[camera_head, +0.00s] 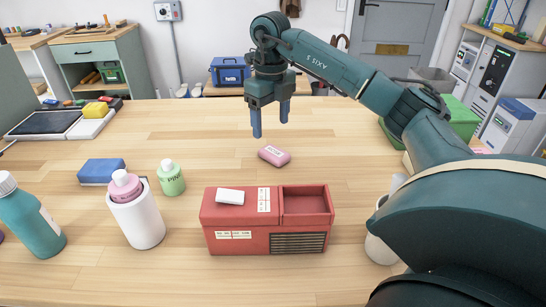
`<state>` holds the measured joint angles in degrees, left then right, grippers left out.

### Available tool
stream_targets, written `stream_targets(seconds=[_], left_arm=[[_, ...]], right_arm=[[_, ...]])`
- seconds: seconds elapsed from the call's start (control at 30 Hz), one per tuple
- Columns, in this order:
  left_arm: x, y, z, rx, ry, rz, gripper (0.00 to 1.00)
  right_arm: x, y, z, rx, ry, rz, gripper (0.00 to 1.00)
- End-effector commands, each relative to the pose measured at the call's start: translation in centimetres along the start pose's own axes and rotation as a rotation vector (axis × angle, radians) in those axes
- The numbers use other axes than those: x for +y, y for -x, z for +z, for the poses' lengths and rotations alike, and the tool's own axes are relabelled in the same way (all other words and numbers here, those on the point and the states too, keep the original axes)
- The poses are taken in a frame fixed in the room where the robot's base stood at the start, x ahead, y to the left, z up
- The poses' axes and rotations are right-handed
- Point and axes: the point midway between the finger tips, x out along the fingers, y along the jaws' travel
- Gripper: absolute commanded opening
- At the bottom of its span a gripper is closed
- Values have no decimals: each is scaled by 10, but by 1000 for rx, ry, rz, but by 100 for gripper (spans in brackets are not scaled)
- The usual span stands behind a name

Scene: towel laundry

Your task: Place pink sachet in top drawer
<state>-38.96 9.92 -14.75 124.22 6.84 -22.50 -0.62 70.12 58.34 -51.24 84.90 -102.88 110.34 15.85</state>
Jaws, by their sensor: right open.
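A small pink sachet (274,156) with a pale label lies flat on the wooden table, behind the red box. My right gripper (270,122) is above and slightly behind it, fingers pointing down, open and empty. It appears apart from the sachet. A green cabinet (110,58) at the back left has a closed drawer front (84,51) under its wooden top. The red box (230,212) on the table has an open recess (305,203) at its upper right; I cannot tell whether this is a drawer. My left gripper is out of view.
A white item (230,197) lies on the red box. A blue sponge-like block (101,171), green bottle (171,178), white bottle (137,215) and teal bottle (30,220) stand at left. A blue toolbox (229,72) is behind. The table's middle left is clear.

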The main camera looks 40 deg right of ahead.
Motion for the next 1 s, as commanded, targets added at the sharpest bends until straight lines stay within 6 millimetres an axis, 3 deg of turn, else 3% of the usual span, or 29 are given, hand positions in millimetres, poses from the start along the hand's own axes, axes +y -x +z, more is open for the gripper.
stream_targets(seconds=[0.27, 0.6, 0.87, 1.0], left_arm=[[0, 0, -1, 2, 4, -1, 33], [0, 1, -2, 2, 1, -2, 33], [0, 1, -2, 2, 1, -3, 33], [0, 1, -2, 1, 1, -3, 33]], right_arm=[[0, -25, -1, 1, 2, 0, 69], [2, -69, -2, 0, 1, -1, 69], [2, -72, -2, -2, 2, -1, 69], [2, -72, -2, -2, 2, -1, 59]])
